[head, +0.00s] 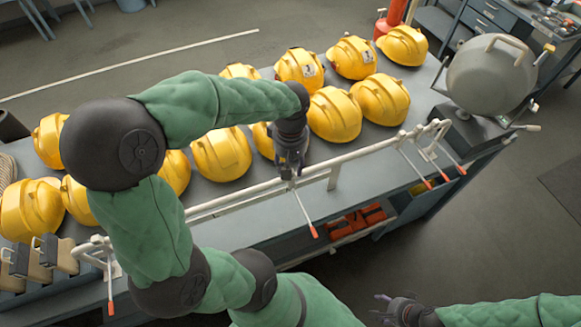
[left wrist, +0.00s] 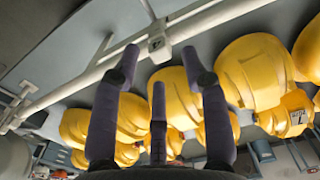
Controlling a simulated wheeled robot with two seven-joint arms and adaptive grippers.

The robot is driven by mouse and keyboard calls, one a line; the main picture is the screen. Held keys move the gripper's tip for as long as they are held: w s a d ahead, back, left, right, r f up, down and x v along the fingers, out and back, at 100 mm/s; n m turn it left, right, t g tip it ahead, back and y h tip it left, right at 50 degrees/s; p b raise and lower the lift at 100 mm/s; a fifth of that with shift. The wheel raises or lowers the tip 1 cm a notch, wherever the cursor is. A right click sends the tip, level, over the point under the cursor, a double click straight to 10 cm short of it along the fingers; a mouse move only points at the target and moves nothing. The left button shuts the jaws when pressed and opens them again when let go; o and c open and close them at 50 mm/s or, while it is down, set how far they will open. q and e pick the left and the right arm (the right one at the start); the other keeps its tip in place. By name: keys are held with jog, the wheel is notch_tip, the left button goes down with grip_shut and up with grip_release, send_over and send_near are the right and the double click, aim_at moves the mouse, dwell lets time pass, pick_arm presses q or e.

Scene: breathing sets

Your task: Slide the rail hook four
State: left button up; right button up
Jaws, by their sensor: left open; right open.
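The white rail (head: 240,197) runs along the front edge of the bench and crosses the left wrist view (left wrist: 80,92). Thin hooks with orange tips hang from it: one in the middle (head: 305,212), one at the left end (head: 109,285), and several at the right (head: 412,163). I cannot tell which is numbered four. My left gripper (head: 289,174) is over the rail at the middle hook. In the left wrist view its open fingers (left wrist: 158,68) are spread near a pale collar (left wrist: 158,43) on the rail. My right gripper (head: 388,308) is open and empty, away from the bench.
Yellow helmets (head: 221,154) stand in rows on the grey bench top (head: 392,132), close behind the rail. A round grey device (head: 490,78) stands at the right end. Small brown and grey blocks (head: 43,258) sit at the left. Floor in front at right is free.

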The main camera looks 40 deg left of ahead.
pick_arm(q)
notch_tip(320, 180, up, 9)
dwell(0.3)
dwell(0.5)
